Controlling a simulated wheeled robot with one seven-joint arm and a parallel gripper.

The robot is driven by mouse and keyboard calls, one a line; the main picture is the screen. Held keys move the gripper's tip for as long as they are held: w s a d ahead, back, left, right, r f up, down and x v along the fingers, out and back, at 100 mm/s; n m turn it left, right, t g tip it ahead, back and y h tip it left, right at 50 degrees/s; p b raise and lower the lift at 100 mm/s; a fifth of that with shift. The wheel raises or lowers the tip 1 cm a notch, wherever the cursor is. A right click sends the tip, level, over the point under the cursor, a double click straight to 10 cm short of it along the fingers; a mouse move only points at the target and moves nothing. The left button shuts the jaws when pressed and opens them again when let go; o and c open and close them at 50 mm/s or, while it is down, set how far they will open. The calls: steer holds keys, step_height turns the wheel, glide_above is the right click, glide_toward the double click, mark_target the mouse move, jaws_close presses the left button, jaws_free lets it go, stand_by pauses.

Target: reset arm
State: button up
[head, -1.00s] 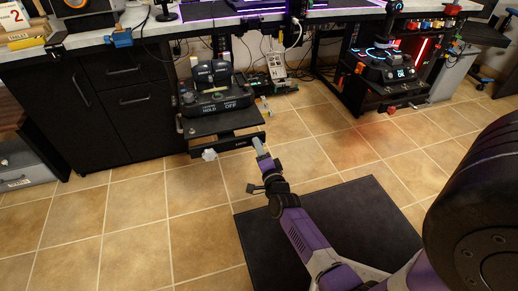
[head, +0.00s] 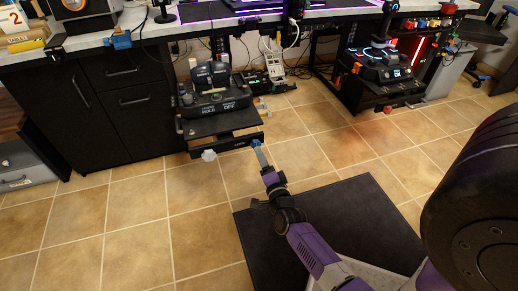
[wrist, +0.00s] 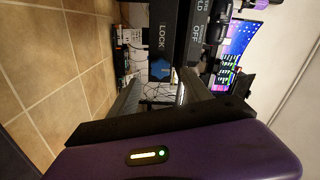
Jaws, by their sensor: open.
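My gripper (head: 260,157) is at the end of my purple and black arm, low in front of the throttle panel (head: 212,124). It is open, with nothing visible between its fingers. A blue knob (head: 255,143) on the front of the panel's mount is just beyond the fingertips. In the wrist view, which is turned sideways, the blue knob (wrist: 160,70) shows past the fingers, beside a panel marked LOCK (wrist: 164,35). Whether a fingertip touches the knob cannot be told.
A pale star-shaped knob (head: 209,155) is at the mount's left. A black cabinet (head: 105,110) stands left, and a lit joystick unit (head: 378,68) stands right under the desk (head: 130,38). The tiled floor (head: 130,215) is clear at the front left.

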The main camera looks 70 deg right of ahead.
steer(key=shift+v, duration=1.15)
steer(key=s+a+r+n+t+y, duration=0.1)
steer(key=a+r+n+t+y, duration=0.15)
steer(key=a+r+n, duration=0.45)
steer(key=s+a+r+n+t+y, duration=0.2)
steer(key=a+r+n+y, duration=0.1)
steer(key=a+n, duration=0.65)
steer(key=s+a+r+n+g+y, duration=0.1)
steer(key=s+a+r+n+y, duration=0.3)
steer(key=s+a, duration=0.45)
steer(key=s+a+r+n+y, duration=0.4)
steer(key=s+a, duration=0.1)
steer(key=a, duration=0.6)
step_height(320, 180, up, 29)
steer(key=p, duration=2.9)
steer(key=shift+p, duration=0.3)
